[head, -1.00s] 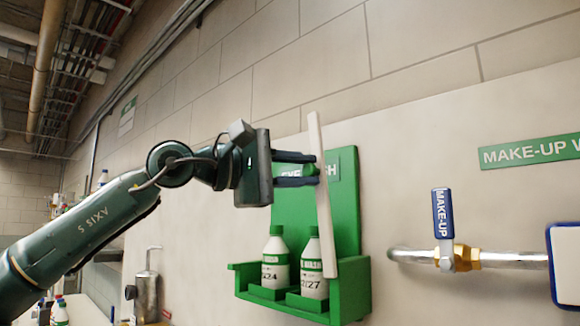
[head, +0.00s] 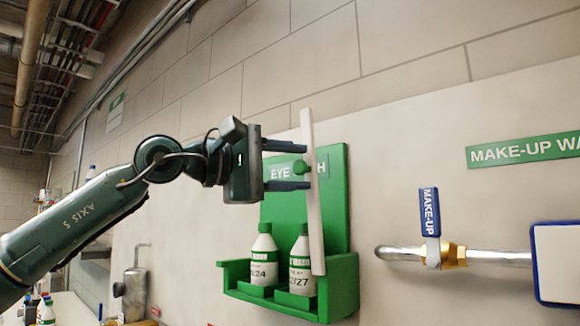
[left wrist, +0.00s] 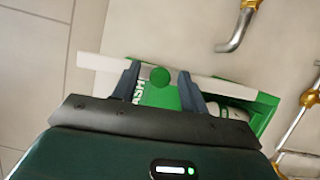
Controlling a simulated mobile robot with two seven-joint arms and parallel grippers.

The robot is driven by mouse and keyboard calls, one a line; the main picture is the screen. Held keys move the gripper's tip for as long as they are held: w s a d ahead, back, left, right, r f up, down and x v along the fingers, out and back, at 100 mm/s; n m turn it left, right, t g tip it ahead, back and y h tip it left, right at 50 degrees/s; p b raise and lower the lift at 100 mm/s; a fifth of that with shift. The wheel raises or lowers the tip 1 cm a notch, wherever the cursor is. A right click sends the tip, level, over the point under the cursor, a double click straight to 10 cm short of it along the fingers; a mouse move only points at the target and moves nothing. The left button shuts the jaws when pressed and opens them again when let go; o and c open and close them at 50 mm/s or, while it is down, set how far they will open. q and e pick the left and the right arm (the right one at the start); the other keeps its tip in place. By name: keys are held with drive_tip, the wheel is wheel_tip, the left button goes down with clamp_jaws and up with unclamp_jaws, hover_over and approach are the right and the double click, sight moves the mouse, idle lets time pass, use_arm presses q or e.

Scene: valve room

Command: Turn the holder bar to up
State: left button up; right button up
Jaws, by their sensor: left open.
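The holder bar (head: 314,225) is a long off-white bar standing nearly upright in front of the green eye wash station (head: 335,190). Its lower end crosses in front of the right bottle. A round green knob (head: 301,166) sits on its upper half. My left gripper (head: 307,165) is open, with one finger above and one below the knob. In the left wrist view the bar (left wrist: 225,88) runs across the picture, and the knob (left wrist: 160,76) lies between the open fingers (left wrist: 158,68). I cannot tell whether the fingers touch it. My right gripper is not in view.
Two white bottles with green caps (head: 264,257) (head: 300,263) stand in the station's tray. To the right, a blue make-up valve handle (head: 429,210) stands upright on a silver pipe (head: 497,258).

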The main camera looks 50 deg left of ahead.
use_arm(q)
drive_tip(key=shift+s, duration=0.1)
drive_tip(key=shift+s+a+b, duration=0.1)
drive_tip(key=shift+s+b, duration=0.2)
drive_tip(key=shift+s, duration=0.05)
drive_tip(key=b+v, duration=0.4)
drive_tip(key=v, duration=0.8)
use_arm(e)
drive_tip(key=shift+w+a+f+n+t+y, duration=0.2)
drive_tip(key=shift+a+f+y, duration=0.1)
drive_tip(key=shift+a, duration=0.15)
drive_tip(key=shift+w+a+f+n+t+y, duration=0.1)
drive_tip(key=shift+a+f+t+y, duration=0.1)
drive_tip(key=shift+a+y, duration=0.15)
use_arm(q)
drive_tip(key=shift+s, duration=0.1)
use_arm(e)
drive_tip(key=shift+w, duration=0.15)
use_arm(q)
drive_tip(key=shift+s, duration=0.1)
